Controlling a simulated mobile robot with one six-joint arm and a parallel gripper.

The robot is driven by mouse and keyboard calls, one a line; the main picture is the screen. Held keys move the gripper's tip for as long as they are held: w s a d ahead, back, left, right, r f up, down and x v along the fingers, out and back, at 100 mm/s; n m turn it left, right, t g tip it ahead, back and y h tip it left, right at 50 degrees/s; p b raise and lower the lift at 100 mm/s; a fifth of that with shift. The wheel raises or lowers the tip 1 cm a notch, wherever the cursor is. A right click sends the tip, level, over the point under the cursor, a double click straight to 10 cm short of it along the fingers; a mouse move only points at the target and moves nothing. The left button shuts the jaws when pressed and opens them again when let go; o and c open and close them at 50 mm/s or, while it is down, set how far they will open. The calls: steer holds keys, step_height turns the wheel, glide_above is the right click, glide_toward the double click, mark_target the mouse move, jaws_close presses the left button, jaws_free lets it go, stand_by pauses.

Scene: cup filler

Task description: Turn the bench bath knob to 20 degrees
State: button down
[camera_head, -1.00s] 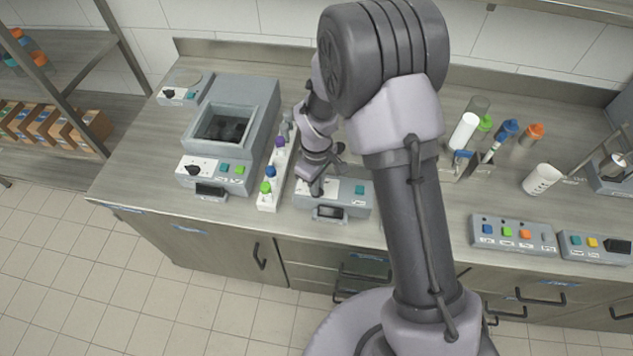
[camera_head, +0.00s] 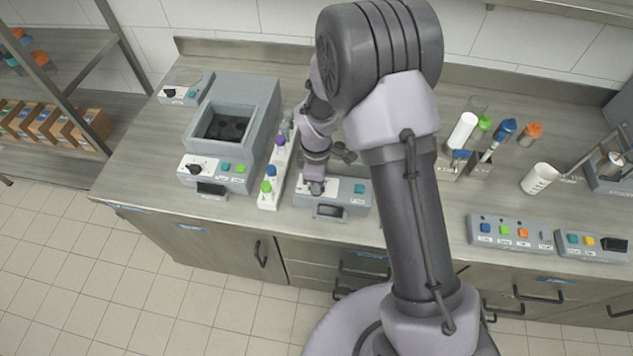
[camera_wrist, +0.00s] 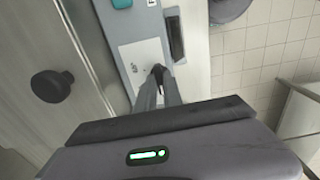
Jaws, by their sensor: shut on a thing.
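A low grey unit (camera_head: 358,202) with a white dial panel, a teal button and a dark display stands mid-bench, partly behind my arm. My gripper (camera_head: 316,188) points down at this panel. In the wrist view, my gripper (camera_wrist: 158,84) is shut on a small dark knob (camera_wrist: 157,69) over the white panel (camera_wrist: 137,60). The knob's pointer and the dial marks are too hidden to read. Left of it stands a larger grey unit (camera_head: 256,104) with an open dark basin and its own black knob (camera_head: 195,169). I cannot read which unit is labelled bath.
A white rack (camera_head: 269,200) with coloured caps stands between the two units, close to my gripper. A small dial unit (camera_head: 183,93) sits at the back left. A white cup (camera_head: 540,178) and button boxes (camera_head: 512,234) are on the right. A dark round thing (camera_wrist: 51,86) shows in the wrist view.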

steer(key=c, duration=1.5)
jaws_free()
step_height(320, 180, up, 18)
steer(key=p, duration=0.3)
steer(key=shift+f+p, duration=0.25)
steer(key=shift+p, duration=0.15)
